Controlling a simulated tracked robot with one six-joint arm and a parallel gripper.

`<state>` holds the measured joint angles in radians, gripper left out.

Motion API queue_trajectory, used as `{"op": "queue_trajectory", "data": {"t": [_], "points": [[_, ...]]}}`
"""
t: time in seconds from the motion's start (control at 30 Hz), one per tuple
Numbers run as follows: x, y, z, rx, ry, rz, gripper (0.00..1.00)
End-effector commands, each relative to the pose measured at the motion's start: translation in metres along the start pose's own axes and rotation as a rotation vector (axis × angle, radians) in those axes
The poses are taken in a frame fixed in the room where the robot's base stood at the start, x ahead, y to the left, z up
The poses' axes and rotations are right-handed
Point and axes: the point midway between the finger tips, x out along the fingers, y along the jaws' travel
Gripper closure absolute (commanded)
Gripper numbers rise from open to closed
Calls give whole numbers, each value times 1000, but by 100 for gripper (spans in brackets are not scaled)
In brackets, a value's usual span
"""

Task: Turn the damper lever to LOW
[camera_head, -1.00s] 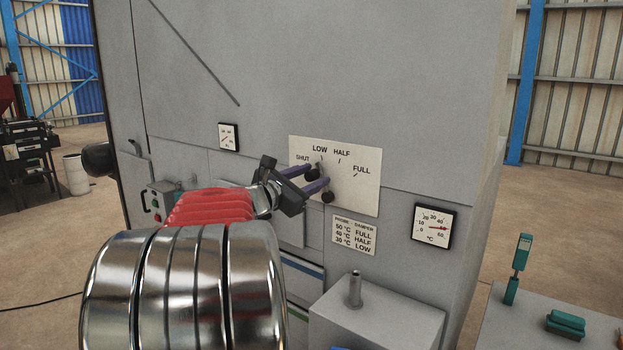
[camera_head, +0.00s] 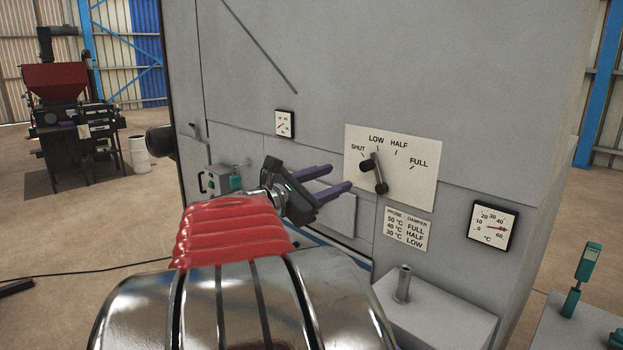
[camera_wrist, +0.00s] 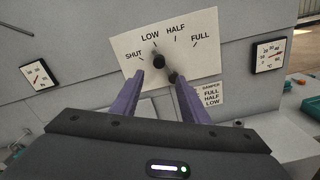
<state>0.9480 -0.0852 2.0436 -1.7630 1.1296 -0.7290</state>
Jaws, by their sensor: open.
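The damper lever (camera_head: 379,177) is dark, on a white plate (camera_head: 420,185) marked SHUT, LOW, HALF and FULL. Its upper end points up at the LOW mark; its knobbed lower end hangs down, slightly right. A round dark hub knob (camera_head: 367,167) stands out near its middle. My gripper (camera_head: 340,178) is open and empty, its purple fingers in front of the plate and left of the lever, apart from it. In the wrist view the lever (camera_wrist: 165,68) shows beyond and between the fingertips; its lower end is partly hidden by the right finger.
A probe/damper table label (camera_head: 407,228) is below the plate. A temperature dial (camera_head: 492,227) is to the right and a smaller gauge (camera_head: 285,124) to the left. A grey box with a metal post (camera_head: 403,283) stands below.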

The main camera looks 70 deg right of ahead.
Motion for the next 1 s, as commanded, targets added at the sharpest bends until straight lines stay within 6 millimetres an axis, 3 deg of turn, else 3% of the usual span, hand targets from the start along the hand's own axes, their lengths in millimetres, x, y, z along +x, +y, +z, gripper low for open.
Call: {"op": "queue_trajectory", "data": {"t": [0.23, 0.47, 0.67, 0.8, 1.0], "points": [[0, 0, 0, 0, 0, 0, 60], [-15, 0, -9, 50, 47, -1, 76], [-69, -6, -41, 223, 223, -21, 90], [-125, -14, -73, 379, 405, -61, 100], [-212, -33, -116, 572, 675, -154, 100]]}}
